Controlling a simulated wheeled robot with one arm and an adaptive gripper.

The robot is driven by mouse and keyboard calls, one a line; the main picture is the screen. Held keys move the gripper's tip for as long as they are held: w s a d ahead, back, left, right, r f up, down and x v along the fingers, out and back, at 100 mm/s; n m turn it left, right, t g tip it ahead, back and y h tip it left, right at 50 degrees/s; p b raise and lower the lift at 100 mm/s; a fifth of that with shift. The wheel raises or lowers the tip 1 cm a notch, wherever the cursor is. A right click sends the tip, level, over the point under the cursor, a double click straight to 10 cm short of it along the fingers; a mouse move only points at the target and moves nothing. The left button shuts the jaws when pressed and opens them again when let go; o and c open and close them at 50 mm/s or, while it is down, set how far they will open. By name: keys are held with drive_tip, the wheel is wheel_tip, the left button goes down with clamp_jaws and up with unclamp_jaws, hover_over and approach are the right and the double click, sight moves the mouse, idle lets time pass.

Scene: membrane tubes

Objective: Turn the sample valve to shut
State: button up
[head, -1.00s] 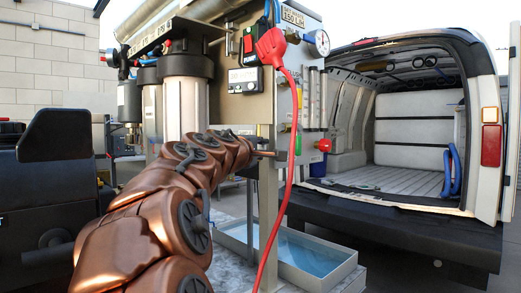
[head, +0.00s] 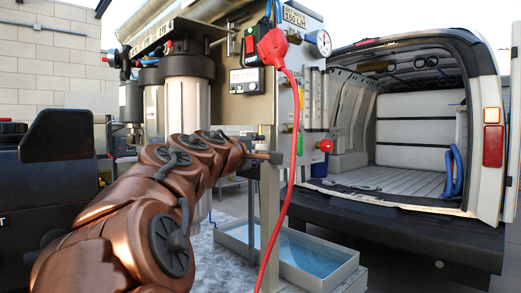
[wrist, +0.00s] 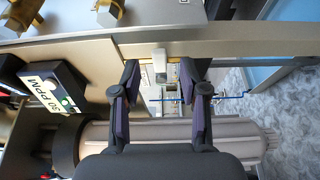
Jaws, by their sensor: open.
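My gripper (wrist: 160,72) is open in the wrist view, its two dark fingers apart. A small pale fitting (wrist: 160,60) shows between the fingertips, against the edge of the metal panel. It may be the sample valve, but I cannot tell for sure, nor whether a finger touches it. A thin blue bar or line (wrist: 228,97) crosses behind the right finger. In the head view my gripper (head: 270,156) is seen side-on at the skid's front post, below the control box. A small pale and brass fitting (head: 261,141) is just above it. The valve's handle position is unclear.
A red cable (head: 291,130) hangs down the panel close to my gripper. A red knob (head: 325,146) is to its right. A shallow tray (head: 318,272) of blue liquid is below. A filter housing (head: 186,100) stands behind my arm. An open van (head: 420,215) is at right.

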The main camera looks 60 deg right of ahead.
drive_tip(key=s+a, duration=0.1)
drive_tip(key=a, duration=0.7)
drive_tip(key=shift+a, duration=0.15)
idle(0.4)
